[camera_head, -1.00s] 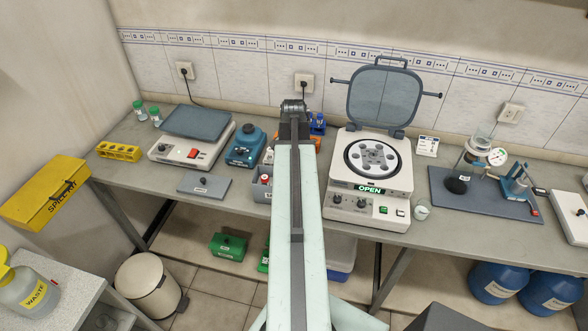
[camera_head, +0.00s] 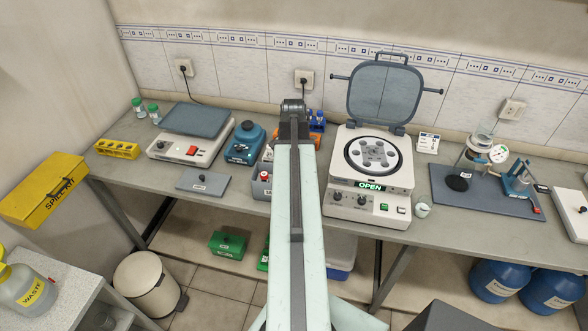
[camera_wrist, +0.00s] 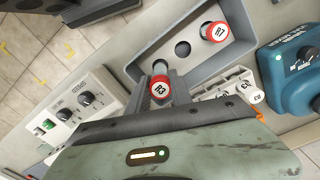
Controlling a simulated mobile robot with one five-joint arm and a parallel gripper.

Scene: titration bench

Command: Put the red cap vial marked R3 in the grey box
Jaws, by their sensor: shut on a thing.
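A red cap vial (camera_wrist: 160,91) shows in the wrist view, its cap mark upside down and reading like R3. In the head view my arm hides my gripper and part of the grey box (camera_head: 261,190).
The centrifuge (camera_head: 368,200) stands open right of my arm. The blue mixer (camera_head: 245,143) and a balance (camera_head: 187,150) stand to the left. A grey lid (camera_head: 204,182) lies at the bench front. A white rack (camera_wrist: 230,89) with labelled items is near the box.

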